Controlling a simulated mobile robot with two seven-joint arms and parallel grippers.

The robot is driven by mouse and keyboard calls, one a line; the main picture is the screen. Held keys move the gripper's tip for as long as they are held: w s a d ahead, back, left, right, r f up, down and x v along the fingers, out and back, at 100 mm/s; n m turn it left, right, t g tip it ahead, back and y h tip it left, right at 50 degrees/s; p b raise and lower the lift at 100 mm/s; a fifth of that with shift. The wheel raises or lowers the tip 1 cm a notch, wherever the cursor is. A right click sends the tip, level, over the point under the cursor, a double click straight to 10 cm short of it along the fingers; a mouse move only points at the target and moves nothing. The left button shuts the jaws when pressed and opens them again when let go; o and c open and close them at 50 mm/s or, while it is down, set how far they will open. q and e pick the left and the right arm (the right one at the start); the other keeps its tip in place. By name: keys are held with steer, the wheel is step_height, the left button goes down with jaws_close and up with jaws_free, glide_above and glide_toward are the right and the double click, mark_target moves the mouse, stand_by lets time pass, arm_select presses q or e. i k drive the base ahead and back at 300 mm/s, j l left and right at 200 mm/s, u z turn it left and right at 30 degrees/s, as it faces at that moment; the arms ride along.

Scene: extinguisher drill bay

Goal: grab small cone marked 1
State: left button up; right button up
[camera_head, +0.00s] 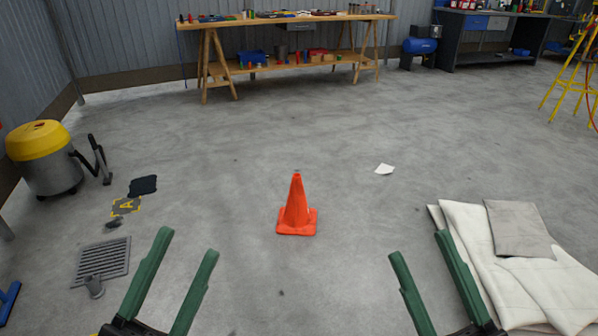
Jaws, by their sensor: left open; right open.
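A small orange cone (296,207) stands upright on the concrete floor near the middle of the view. No number can be made out on the side facing me. My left gripper (190,243) is open and empty at the lower left, nearer to me than the cone and apart from it. My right gripper (417,245) is open and empty at the lower right, also apart from the cone. The cone lies between the two grippers in the picture, a little farther away.
Folded pale sheets (467,222) lie at the right. A floor drain grate (89,263) and a yellow-topped vacuum (47,165) are at the left. A wooden workbench (222,78) stands at the back. A white paper scrap (384,169) lies beyond the cone. Floor around the cone is clear.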

mark_target(297, 219)
steer(key=i, duration=1.4)
steer(key=i+u, duration=0.25)
steer(key=i, duration=0.25)
steer(key=i+l+u, duration=0.2)
steer(key=i, duration=0.3)
steer(key=i+l+u, duration=0.25)
steer(key=i, duration=0.2)
